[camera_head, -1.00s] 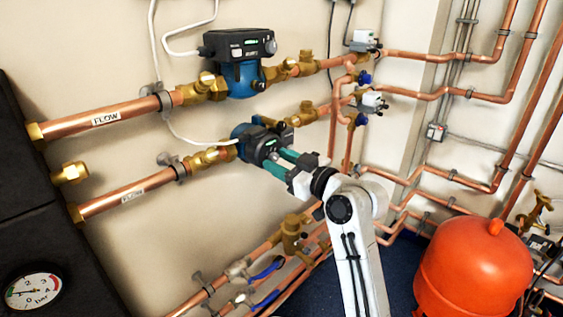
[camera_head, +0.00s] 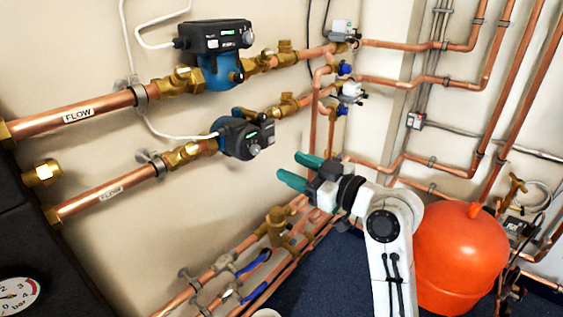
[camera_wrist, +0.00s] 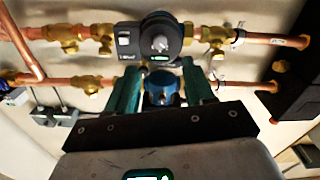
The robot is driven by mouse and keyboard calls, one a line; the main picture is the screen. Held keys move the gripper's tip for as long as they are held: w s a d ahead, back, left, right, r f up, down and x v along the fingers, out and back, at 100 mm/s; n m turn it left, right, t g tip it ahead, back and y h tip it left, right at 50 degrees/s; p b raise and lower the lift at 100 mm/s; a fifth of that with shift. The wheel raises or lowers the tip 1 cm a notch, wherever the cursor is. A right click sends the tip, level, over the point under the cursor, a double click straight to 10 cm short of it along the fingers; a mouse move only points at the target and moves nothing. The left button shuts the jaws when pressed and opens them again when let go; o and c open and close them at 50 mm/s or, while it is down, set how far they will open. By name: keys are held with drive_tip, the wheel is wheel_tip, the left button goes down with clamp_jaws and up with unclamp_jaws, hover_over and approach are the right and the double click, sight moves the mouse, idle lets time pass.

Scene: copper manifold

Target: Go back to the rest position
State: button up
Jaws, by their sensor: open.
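My gripper (camera_head: 300,172) is open and empty, with green fingers pointing left toward the wall. In the head view it stands in front of the wall pipes, to the lower right of the lower pump (camera_head: 245,137), clear of it. In the wrist view my gripper (camera_wrist: 160,88) has its two green fingers apart. A dark pump (camera_wrist: 150,42) with a round grey knob shows beyond the fingertips. A blue pump body (camera_wrist: 161,90) shows between the fingers, with no visible contact.
A red vessel (camera_head: 461,258) stands right of my arm. Valves with blue handles (camera_head: 254,262) lie below my gripper. A pressure gauge (camera_head: 15,295) is at lower left. Blue floor (camera_head: 325,270) is bare below.

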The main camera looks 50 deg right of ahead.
drive_tip(key=shift+s, duration=0.55)
drive_tip(key=s+a+f+m+g+y+p, duration=0.1)
drive_tip(key=s+a+f+g+p, duration=0.15)
drive_tip(key=a+f+g, duration=0.35)
drive_tip(key=s+a+f+g+p, duration=0.2)
drive_tip(key=a+f+p, duration=0.2)
drive_tip(key=f, duration=0.4)
drive_tip(key=s+a+f+m+g+h+p, duration=0.1)
drive_tip(key=s+f+g, duration=0.3)
drive_tip(key=s, duration=0.5)
drive_tip(key=s+a+f+m+g+p, duration=0.1)
drive_tip(key=s+a+f+g+p, duration=0.2)
drive_tip(key=s, duration=0.6)
drive_tip(key=shift+a+f+g+h+p, duration=0.25)
drive_tip(key=shift+f+g+h+p, duration=0.15)
drive_tip(key=shift+f+g, duration=0.55)
drive_tip(key=shift+s+r, duration=0.1)
